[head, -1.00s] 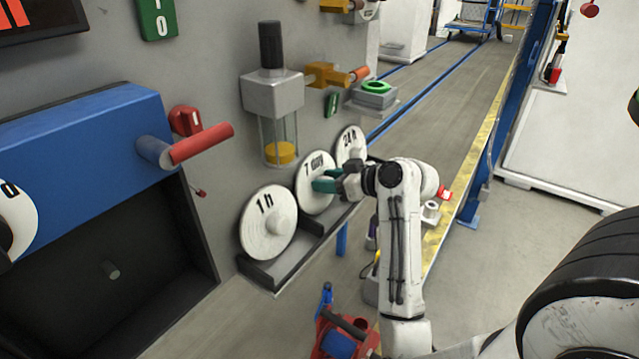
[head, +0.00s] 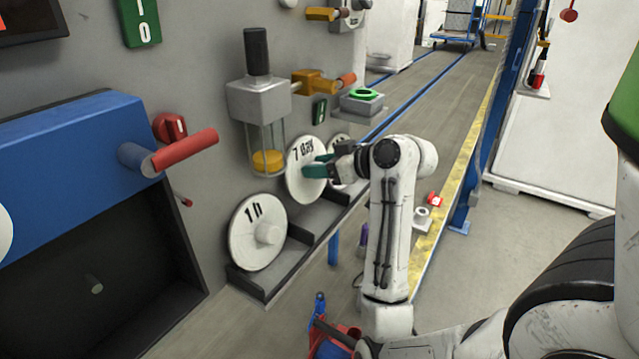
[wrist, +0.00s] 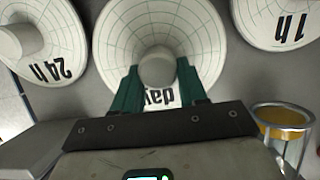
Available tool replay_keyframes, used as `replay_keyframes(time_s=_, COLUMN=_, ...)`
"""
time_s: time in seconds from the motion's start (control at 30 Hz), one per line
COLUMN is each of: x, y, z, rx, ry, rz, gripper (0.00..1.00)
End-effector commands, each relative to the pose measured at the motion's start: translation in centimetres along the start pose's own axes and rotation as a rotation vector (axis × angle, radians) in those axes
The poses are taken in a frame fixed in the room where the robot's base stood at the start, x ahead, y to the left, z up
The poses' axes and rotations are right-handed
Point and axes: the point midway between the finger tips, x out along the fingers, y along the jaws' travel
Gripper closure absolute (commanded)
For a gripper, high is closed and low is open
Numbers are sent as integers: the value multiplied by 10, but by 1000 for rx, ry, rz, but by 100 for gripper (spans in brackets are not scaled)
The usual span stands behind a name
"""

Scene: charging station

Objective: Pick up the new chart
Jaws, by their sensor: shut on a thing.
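Three white round charts show along the grey wall. The "7 day" chart (head: 299,183) is in the middle, its foot raised above the black rack (head: 325,212). My gripper (head: 318,171) is shut on its centre knob. In the wrist view, the green fingers of my gripper (wrist: 157,78) sit on both sides of the knob of the "7 day" chart (wrist: 157,22). The "1h" chart (head: 247,238) stands in the near end of the rack. The "24 h" chart (head: 336,141) is behind my gripper and partly hidden; the wrist view shows it at left (wrist: 45,45).
A glass cup with yellow contents (head: 267,160) is on the wall just left of the held chart. A red handle (head: 185,152) juts from a blue hood (head: 75,150). A blue post (head: 475,170) stands to the right.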

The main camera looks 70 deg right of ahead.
Motion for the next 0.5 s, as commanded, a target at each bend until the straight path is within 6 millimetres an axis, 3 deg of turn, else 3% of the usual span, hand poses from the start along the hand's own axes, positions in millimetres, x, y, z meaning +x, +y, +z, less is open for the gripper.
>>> replay_keyframes(time_s=0.07, x=-8, y=1, z=-10, rx=-1, ry=4, rz=4, gripper=90)
replay_keyframes(time_s=0.5, x=-95, y=1, z=30, rx=1, ry=1, rz=6, gripper=90)
